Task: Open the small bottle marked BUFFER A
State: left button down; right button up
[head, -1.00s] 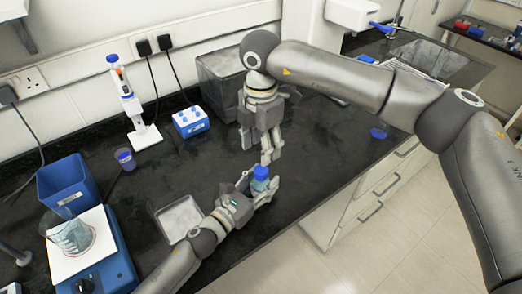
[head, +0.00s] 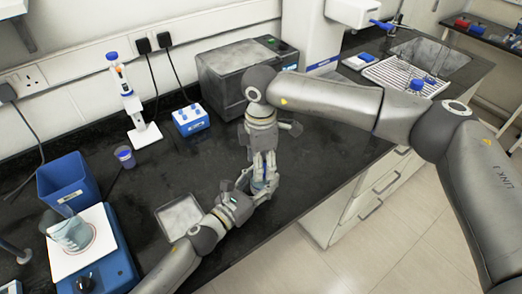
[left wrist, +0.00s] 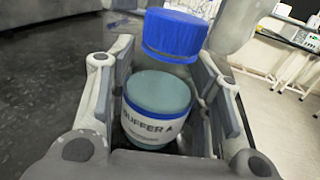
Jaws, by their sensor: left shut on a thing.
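My left gripper (head: 262,190) is shut on the small bottle. In the left wrist view the bottle (left wrist: 153,120) stands between its fingers, with teal contents and a white label reading BUFFER A. Its blue cap (left wrist: 174,34) shows above the teal part, slightly tilted. A pale gap lies between them, and I cannot tell whether that is clear glass or space. My right gripper (head: 264,163) points down from above, its fingers at the bottle top. Grey parts of it flank the cap in the wrist view; its grip on the cap is unclear.
A square metal tray (head: 165,216) lies left of my left gripper. A blue tube rack (head: 190,120), a pipette on a stand (head: 138,105), a small blue-topped cup (head: 125,158), a blue bin (head: 65,183) and a scale with a beaker (head: 75,230) stand further left. The counter's front edge is close by.

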jog(key=shift+f, duration=0.55)
